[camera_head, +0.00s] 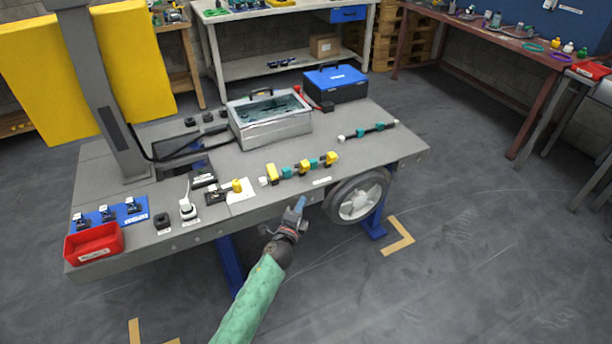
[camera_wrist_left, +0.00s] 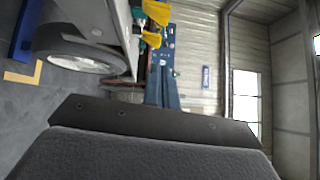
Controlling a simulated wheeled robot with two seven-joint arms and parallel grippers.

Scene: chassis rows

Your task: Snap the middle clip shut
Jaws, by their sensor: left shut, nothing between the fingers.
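Three yellow clips sit in a row along a line with teal pieces near the front edge of the grey chassis table. The middle clip (camera_head: 304,167) stands between the left-hand clip (camera_head: 272,173) and the right-hand clip (camera_head: 331,160). Whether its lid is open or shut is too small to tell. In the left wrist view, yellow clip parts (camera_wrist_left: 157,14) show at the top; which clip they belong to I cannot tell. My right gripper is out of view.
A wheel (camera_head: 358,201) stands at the chassis front, right of my gripper. A silver case (camera_head: 270,127) and a blue toolbox (camera_head: 336,84) stand behind the clips. A dark rod (camera_head: 368,131) lies to the right. A red bin (camera_head: 94,243) is at far left.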

